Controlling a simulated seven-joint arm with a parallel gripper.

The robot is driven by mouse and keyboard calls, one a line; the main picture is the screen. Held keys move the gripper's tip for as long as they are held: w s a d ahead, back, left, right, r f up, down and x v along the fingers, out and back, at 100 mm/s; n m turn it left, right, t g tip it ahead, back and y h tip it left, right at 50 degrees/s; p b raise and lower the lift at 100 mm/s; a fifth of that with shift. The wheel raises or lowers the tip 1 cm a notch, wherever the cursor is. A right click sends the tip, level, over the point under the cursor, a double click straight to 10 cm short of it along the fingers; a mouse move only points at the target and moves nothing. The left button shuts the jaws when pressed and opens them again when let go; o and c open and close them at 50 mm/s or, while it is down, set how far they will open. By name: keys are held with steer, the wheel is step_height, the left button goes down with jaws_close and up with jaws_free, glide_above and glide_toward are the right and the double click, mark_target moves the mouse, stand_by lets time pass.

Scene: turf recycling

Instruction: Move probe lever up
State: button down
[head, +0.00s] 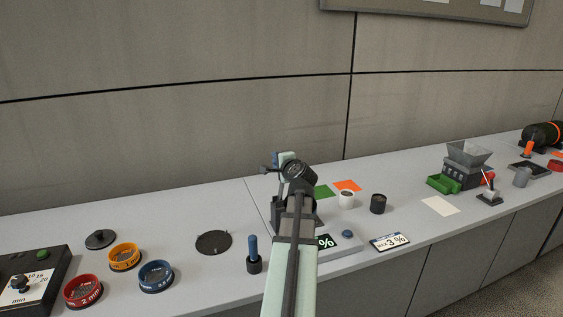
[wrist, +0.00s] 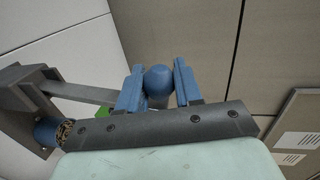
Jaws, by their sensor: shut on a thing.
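In the wrist view, a round blue knob (wrist: 158,78), the end of the probe lever, sits between the two blue fingers of my gripper (wrist: 158,88). My gripper is shut on it. A grey arm or bracket of the device (wrist: 70,92) shows at the left of the wrist view, with a blue part at its lower end. In the head view, my gripper (head: 286,160) is above the counter, over a dark device with a display reading a % sign (head: 324,241). My arm hides most of that device, and the knob cannot be made out clearly there.
The counter (head: 200,275) holds an upright blue-handled tool (head: 253,253) left of my arm, and coloured rings (head: 125,257) farther left. The wall is close behind.

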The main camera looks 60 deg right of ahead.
steer(key=shift+w, duration=0.15)
steer(key=c, duration=0.8)
jaws_free()
steer(key=v, duration=0.7)
steer(key=shift+s+a, duration=0.2)
steer(key=shift+s, duration=0.05)
steer(key=shift+w, duration=0.15)
